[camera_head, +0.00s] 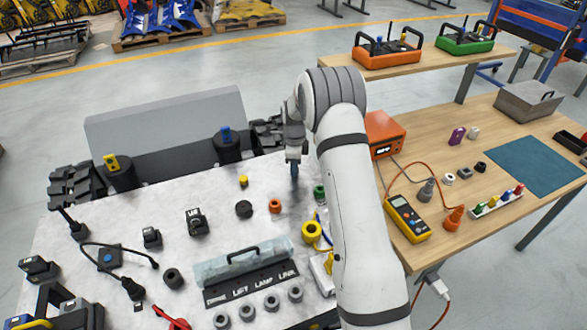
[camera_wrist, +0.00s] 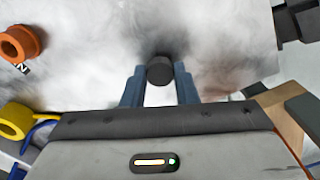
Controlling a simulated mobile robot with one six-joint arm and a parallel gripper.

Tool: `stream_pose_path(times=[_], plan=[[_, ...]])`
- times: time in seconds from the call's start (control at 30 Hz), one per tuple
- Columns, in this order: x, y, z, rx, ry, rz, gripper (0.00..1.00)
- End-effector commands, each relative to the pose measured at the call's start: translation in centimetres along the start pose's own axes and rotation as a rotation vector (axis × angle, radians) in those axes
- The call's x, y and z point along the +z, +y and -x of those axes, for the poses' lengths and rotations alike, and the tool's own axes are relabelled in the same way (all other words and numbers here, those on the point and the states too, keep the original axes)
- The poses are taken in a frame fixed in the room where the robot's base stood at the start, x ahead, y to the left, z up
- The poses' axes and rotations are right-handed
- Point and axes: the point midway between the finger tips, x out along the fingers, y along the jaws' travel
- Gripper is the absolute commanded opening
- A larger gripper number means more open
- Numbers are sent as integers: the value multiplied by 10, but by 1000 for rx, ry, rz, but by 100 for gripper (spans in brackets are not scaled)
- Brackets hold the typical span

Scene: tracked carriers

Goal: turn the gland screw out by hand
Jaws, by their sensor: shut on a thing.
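My gripper (camera_head: 294,178) points down over the right part of the pale panel (camera_head: 150,200). In the wrist view my gripper (camera_wrist: 159,82) has its two blue-grey fingers on either side of a small dark round piece (camera_wrist: 160,70), and it is shut on it. This looks like the gland screw; its thread is hidden, and I cannot tell how deep it sits in the panel. In the head view the piece is hidden by the fingers.
An orange ring (camera_head: 275,205), a black round cap (camera_head: 243,209) and a yellow ring (camera_head: 312,232) stand near my gripper. A green-topped part (camera_head: 319,192) is close to my arm. A wooden table (camera_head: 475,185) with a yellow meter (camera_head: 408,218) stands to the right.

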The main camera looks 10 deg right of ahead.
Motion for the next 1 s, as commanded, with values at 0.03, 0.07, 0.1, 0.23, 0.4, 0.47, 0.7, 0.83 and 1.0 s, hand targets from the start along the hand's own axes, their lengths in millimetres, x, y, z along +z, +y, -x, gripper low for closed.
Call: stream_pose_path(times=[0.03,0.07,0.1,0.23,0.4,0.47,0.7,0.83,1.0], plan=[[0,0,-1,-1,0,52,10],[0,0,-2,-1,0,91,10],[0,0,-2,-1,0,147,10],[0,0,-2,-1,0,325,10],[0,0,-1,-2,0,556,10],[0,0,-1,-2,0,633,10],[1,0,0,-1,0,796,10],[1,0,0,-1,0,798,10],[1,0,0,0,0,815,10]])
